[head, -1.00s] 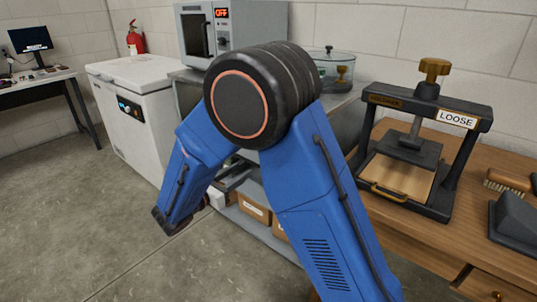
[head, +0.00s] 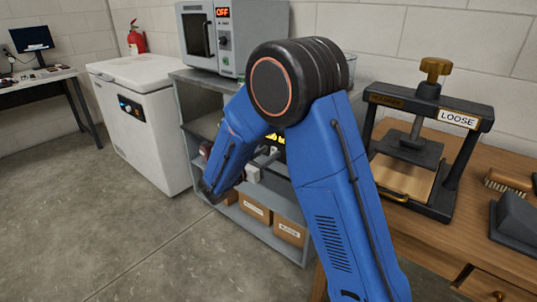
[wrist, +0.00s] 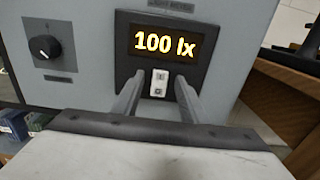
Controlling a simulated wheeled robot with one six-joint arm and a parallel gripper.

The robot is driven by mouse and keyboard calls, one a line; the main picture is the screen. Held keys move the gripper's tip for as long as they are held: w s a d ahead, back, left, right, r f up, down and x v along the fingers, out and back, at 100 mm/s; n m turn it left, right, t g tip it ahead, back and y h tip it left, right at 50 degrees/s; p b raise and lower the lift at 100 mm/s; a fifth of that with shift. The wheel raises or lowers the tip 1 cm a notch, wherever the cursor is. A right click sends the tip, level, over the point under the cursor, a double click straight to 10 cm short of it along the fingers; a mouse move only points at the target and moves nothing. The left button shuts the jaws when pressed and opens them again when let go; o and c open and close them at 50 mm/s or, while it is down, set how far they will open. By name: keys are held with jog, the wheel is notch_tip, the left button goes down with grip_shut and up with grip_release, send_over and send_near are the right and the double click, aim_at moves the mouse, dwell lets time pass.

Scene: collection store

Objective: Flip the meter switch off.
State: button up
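The meter (wrist: 220,60) fills the wrist view as a grey box with a dark panel, its lit display (wrist: 164,43) reading "100 lx". A small white rocker switch (wrist: 159,83) sits below the display. Which side of the switch is pressed in is too small to tell. My gripper (wrist: 160,98) is open, with one finger on each side of the switch and nothing between them. Whether the fingertips touch the panel I cannot tell. In the head view my arm mostly hides the meter; a bit of its yellow lettering (head: 281,139) shows behind the arm.
The meter stands in a grey shelf unit (head: 250,216) with boxes (head: 255,208) below. A workbench with a press (head: 430,150) is close on the right, a white chest freezer (head: 150,130) on the left.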

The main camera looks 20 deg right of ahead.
jog(key=shift+w+d, duration=0.2)
jog(key=shift+d, duration=0.05)
grip_shut()
jog(key=shift+a+f+t+h, duration=0.1)
jog(key=shift+f+t+h, duration=0.15)
jog(key=shift+t+h, duration=0.35)
jog(key=shift+f+t+h, duration=0.25)
jog(key=shift+t+h, duration=0.15)
jog(key=shift+h, duration=0.4)
jog(key=shift+s, duration=0.1)
grip_release()
jog(key=shift+a, duration=0.1)
jog(key=v, duration=1.7)
